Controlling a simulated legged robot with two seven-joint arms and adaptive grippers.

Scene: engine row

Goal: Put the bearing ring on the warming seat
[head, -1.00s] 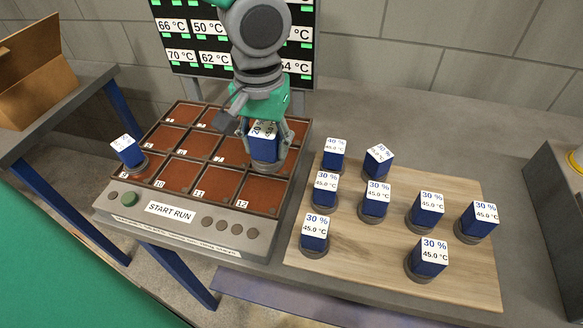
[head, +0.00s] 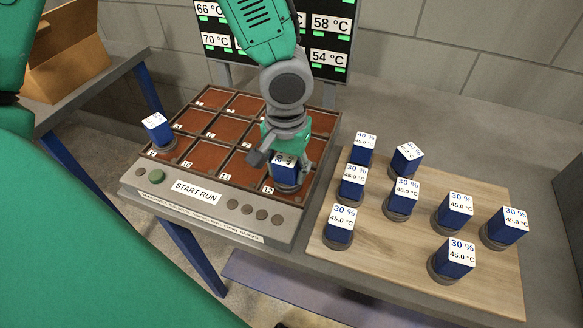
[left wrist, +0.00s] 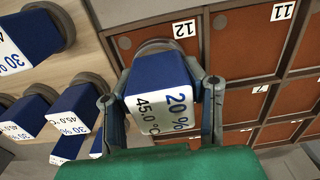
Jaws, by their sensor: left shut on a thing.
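The bearing ring is a grey round base topped by a blue block (head: 285,172) with a white label; in the left wrist view the block (left wrist: 160,75) reads 20 % and 45.0 °C. My left gripper (left wrist: 160,98) is shut on the block, with one finger on each side; in the head view the gripper (head: 287,160) points down. The ring is over the front right warming seat, the brown square marked 12 (left wrist: 140,37). I cannot tell whether it touches the seat floor. My right gripper is not in view.
Another blue-topped ring (head: 158,129) stands at the left edge of the warming plate. Several more stand on a wooden board (head: 390,270) to the right. A START RUN panel (head: 195,192) with a green button is in front. A temperature display (head: 330,40) stands behind.

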